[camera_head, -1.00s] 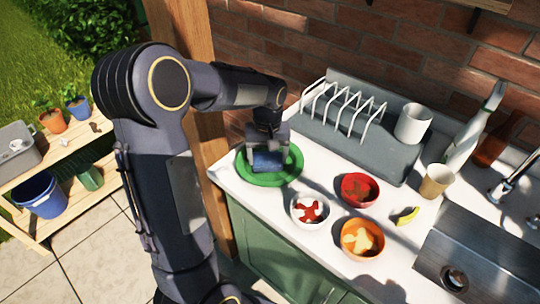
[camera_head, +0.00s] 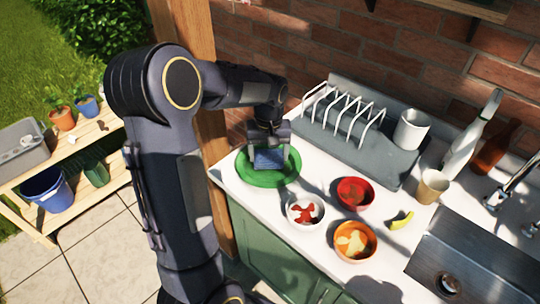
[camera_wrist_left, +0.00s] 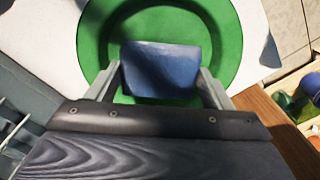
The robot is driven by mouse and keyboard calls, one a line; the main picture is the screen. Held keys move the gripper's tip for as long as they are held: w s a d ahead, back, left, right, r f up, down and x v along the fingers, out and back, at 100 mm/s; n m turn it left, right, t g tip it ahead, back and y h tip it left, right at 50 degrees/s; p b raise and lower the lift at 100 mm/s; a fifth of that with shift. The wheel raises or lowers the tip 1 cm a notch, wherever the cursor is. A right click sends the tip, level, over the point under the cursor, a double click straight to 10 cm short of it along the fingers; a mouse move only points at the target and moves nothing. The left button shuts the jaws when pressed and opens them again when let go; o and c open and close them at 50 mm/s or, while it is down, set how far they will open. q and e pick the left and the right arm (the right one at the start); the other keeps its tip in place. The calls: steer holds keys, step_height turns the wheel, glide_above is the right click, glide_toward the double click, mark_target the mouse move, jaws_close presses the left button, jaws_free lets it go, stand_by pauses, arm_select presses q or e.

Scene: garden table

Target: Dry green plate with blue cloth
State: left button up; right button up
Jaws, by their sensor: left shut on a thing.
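The green plate (camera_head: 253,180) lies flat on the left end of the white counter. It also fills much of the left wrist view (camera_wrist_left: 228,42). My left gripper (camera_head: 268,163) is over the plate, pointing down, shut on the blue cloth (camera_head: 268,159). In the left wrist view the cloth (camera_wrist_left: 162,70) is a folded blue pad between the two fingers (camera_wrist_left: 160,80), against or just above the plate's middle. Whether it touches the plate is hard to tell. My right gripper is not in view.
A white bowl (camera_head: 305,222), a red bowl (camera_head: 367,205) and an orange bowl (camera_head: 336,250) stand right of the plate. A dish rack (camera_head: 347,113) and white mug (camera_head: 411,129) are behind. A paper cup (camera_head: 432,187), banana piece (camera_head: 401,221) and sink (camera_head: 470,262) lie farther right.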

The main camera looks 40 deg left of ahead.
mark_target(269, 156)
arm_select(q)
steer(key=shift+d+r, duration=0.1)
steer(key=shift+r, duration=0.25)
steer(key=shift+r+p, duration=0.5)
steer(key=shift+p, duration=0.1)
steer(key=shift+r+p, duration=1.9)
steer(key=shift+r, duration=0.45)
